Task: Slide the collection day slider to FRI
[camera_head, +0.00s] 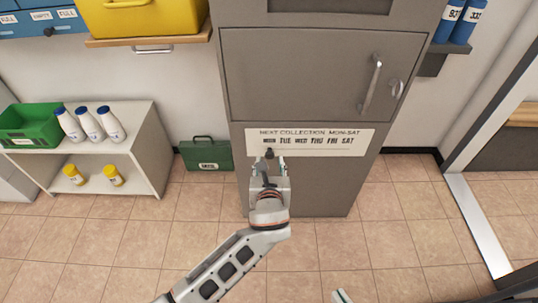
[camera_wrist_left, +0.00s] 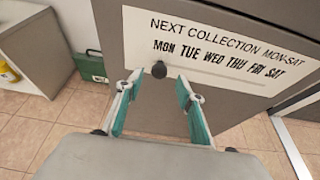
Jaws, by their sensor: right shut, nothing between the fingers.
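The collection sign (camera_head: 310,142) is a white plate on the grey mailbox, reading NEXT COLLECTION MON-SAT with a row of day names. It also shows in the left wrist view (camera_wrist_left: 225,45). The slider knob (camera_head: 269,152) is small, dark and round, at the left end below MON; FRI is well to its right. The knob shows in the left wrist view (camera_wrist_left: 158,57) between and just beyond the fingertips. My left gripper (camera_head: 268,161) is open around the knob's position, with no visible contact. My right gripper (camera_head: 341,296) is shut, only its tip showing at the bottom edge.
The mailbox door (camera_head: 315,72) with its handle (camera_head: 372,82) is above the sign. A green case (camera_head: 206,154) stands on the floor to the left, near a white shelf (camera_head: 148,140) with bottles. The tiled floor in front is clear.

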